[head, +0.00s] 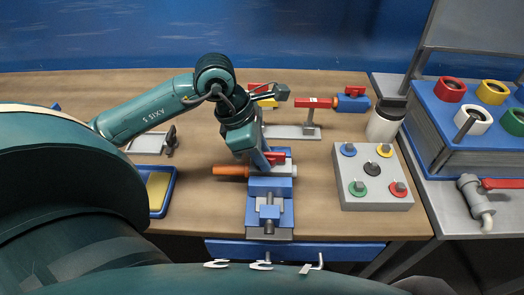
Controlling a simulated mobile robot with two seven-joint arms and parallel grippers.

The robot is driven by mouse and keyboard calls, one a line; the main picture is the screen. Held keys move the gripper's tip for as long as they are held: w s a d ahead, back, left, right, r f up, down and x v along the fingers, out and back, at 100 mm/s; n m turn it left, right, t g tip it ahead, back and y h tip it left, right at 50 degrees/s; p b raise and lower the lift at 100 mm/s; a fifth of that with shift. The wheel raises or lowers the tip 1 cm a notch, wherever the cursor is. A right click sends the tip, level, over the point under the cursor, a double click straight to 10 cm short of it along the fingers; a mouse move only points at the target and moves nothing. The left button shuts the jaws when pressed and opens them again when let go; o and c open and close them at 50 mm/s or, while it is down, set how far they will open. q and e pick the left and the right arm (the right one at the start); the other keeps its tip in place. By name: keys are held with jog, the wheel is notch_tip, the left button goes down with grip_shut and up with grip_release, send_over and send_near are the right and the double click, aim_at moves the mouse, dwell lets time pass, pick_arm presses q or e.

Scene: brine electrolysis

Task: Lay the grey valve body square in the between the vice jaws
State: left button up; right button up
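The blue vice (284,187) stands at the front middle of the wooden table, its screw end towards me. A piece with a grey right end, which looks like the grey valve body (288,170), lies crosswise at the vice jaws. An orange part (230,171) sticks out to its left and a red lever (277,157) shows above it. My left gripper (264,161) reaches down over this piece from behind, its fingertips at or just above it. The wrist and lever hide the contact, so I cannot tell whether the fingers hold it. My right gripper is out of view.
A grey box with coloured knobs (372,188) stands right of the vice. A white jar (385,122) is behind it. A stand with a red and blue valve (350,102) is at the back. A blue tray with a yellow pad (158,190) is left. Table between vice and box is clear.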

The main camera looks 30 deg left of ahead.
aim_at(241, 167)
pick_arm(q)
jog(key=shift+r+p, duration=0.25)
jog(key=shift+p, duration=0.05)
jog(key=shift+a+r, duration=0.2)
jog(key=shift+r, duration=0.1)
jog(key=v, duration=1.1)
jog(key=shift+b, duration=0.35)
jog(key=shift+s+d, duration=0.1)
jog(key=shift+s, duration=0.05)
